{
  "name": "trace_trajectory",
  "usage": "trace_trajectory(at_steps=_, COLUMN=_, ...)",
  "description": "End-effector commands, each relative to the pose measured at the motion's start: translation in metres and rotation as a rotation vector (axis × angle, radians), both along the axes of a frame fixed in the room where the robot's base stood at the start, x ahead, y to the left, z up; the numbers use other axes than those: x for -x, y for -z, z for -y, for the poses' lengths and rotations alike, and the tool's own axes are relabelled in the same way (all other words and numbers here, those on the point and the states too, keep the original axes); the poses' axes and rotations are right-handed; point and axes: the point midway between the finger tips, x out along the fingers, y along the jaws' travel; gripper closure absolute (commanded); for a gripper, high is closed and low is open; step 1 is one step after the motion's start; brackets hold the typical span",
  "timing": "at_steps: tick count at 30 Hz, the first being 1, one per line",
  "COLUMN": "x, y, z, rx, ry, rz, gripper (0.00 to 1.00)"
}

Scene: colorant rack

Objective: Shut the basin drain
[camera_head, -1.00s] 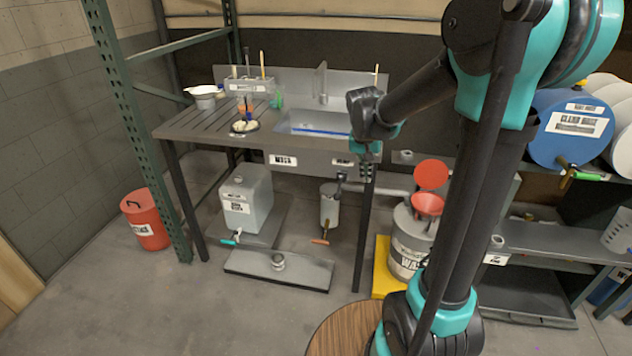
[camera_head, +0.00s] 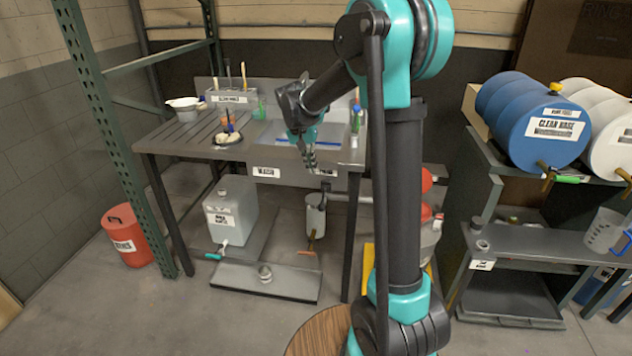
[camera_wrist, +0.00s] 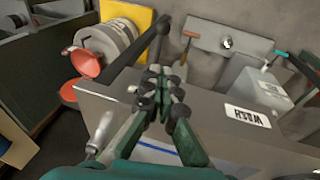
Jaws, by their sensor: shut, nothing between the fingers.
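The basin (camera_head: 270,131) is set in the grey bench, with a blue line along its front; it shows partly in the wrist view (camera_wrist: 160,150). Below it hangs a pale cylinder (camera_head: 316,218) with an orange-handled valve (camera_head: 310,251) at its bottom. That handle also shows beyond my fingers in the wrist view (camera_wrist: 188,36).
A grey jug (camera_head: 232,210) and a low tray (camera_head: 265,280) stand under the bench, left of the cylinder. A red bin (camera_head: 127,237) stands by the green rack post (camera_head: 120,140). Barrels (camera_head: 545,130) lie on the right shelf. The waste drum (camera_wrist: 108,40) stands beside the bench.

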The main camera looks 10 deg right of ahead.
Motion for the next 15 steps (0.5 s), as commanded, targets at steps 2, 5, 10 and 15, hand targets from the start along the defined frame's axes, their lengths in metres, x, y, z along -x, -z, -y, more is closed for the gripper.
trace_trajectory(at_steps=2, x=-0.001, y=0.01, z=0.002, rx=0.0, ry=0.001, rz=0.0, gripper=1.0)
trace_trajectory(at_steps=5, x=-0.003, y=0.027, z=0.007, rx=0.0, ry=0.001, rz=0.0, gripper=1.0)
trace_trajectory(at_steps=10, x=-0.006, y=0.059, z=0.015, rx=0.0, ry=0.001, rz=0.0, gripper=1.0)
trace_trajectory(at_steps=15, x=-0.01, y=0.091, z=0.023, rx=0.0, ry=0.001, rz=0.0, gripper=1.0)
